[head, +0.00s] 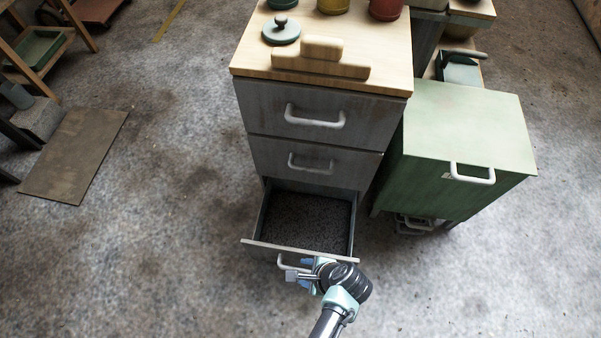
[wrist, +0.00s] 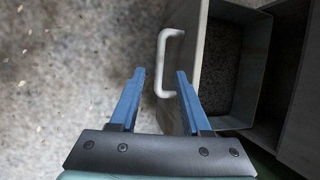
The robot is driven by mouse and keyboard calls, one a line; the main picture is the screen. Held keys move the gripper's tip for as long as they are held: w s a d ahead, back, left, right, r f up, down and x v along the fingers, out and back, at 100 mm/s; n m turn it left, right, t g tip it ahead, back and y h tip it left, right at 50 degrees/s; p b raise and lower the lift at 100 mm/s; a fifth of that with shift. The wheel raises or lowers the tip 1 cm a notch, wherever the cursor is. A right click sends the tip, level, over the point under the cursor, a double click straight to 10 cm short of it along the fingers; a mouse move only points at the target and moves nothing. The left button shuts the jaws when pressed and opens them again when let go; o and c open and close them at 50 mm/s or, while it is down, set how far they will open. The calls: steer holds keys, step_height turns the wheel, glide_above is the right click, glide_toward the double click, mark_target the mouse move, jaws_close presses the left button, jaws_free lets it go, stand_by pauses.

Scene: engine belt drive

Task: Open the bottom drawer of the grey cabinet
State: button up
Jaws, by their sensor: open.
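The grey cabinet (head: 258,127) stands in the middle of the head view under a light wood top. Its bottom drawer (head: 249,245) is pulled out and looks empty, with a dark speckled floor. The drawer also shows in the wrist view (wrist: 204,55). The drawer's pale handle (wrist: 161,62) is on its front face. My gripper (head: 292,270) is at the drawer front, by the handle. In the wrist view my blue fingers (wrist: 160,75) are apart, with the handle just beyond and between their tips. The fingers do not close on it. The two upper drawers are shut.
A green cabinet (head: 465,125) with a white handle stands close on the right. A wooden stepped block (head: 320,60) and a lidded round thing (head: 281,31) sit on the grey cabinet's top. A flat board (head: 75,155) lies at left. The floor in front is clear.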

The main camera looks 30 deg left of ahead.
steer(key=p+v, duration=0.4)
steer(key=v, duration=0.4)
steer(key=shift+r, duration=0.3)
steer(key=shift+d, duration=0.1)
